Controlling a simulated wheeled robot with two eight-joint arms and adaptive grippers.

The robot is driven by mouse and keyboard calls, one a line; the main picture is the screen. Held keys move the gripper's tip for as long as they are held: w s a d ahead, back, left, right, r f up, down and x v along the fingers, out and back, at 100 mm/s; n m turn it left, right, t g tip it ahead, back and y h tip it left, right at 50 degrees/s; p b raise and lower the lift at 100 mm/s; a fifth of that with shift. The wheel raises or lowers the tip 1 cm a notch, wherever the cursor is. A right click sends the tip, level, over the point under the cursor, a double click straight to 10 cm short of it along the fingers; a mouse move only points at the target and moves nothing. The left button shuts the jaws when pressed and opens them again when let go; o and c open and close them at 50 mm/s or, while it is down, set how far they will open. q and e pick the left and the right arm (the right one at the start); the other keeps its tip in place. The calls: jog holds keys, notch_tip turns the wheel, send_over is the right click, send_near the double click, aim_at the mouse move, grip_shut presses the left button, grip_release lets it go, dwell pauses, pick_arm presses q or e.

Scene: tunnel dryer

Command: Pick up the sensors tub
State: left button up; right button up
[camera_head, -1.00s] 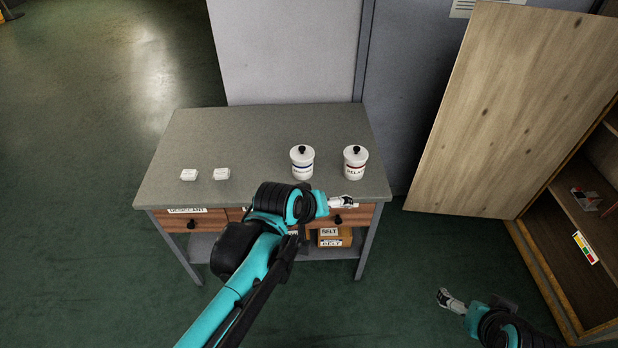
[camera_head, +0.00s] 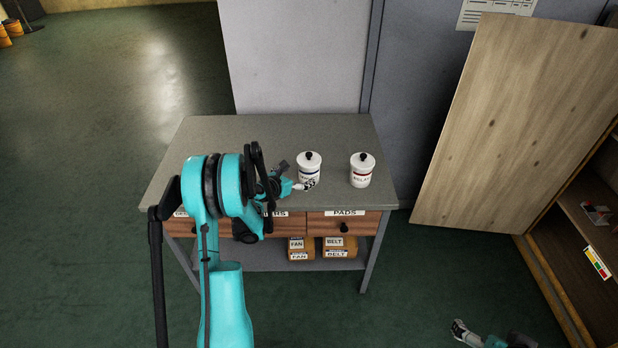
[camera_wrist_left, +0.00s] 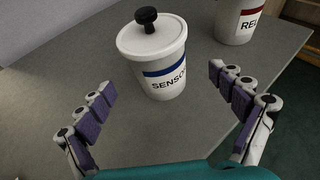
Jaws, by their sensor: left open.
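The sensors tub (camera_head: 309,165) is a white tub with a blue band and a black-knobbed lid, upright on the grey table. In the left wrist view the tub (camera_wrist_left: 158,62) shows its "SENSO" lettering and stands ahead of my open fingers. My left gripper (camera_head: 304,185) is at the tub's near side in the head view; in the left wrist view its open, empty fingers (camera_wrist_left: 160,100) are spread wide, with the tub just beyond the gap between them. My right gripper (camera_head: 459,330) is low at the bottom right, away from the table; its jaws are too small to read.
A relay tub (camera_head: 362,170) with a red band stands right of the sensors tub. The table (camera_head: 250,130) has drawers, one labelled PADS (camera_head: 344,213), and a lower shelf with fan and belt boxes. A wooden cabinet door (camera_head: 510,130) stands open at right.

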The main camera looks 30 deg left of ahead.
pick_arm(q)
jog(key=b+x, duration=0.1)
jog(key=x, duration=0.3)
jog(key=b+x, duration=0.1)
jog(key=x, duration=0.2)
jog(key=shift+w+a+f+b, duration=0.2)
jog(key=shift+w+f+b, duration=0.1)
jog(key=shift+f+b, duration=0.1)
jog(key=shift+s+r, duration=0.1)
jog(key=shift+r, duration=0.05)
jog(key=c, duration=1.7)
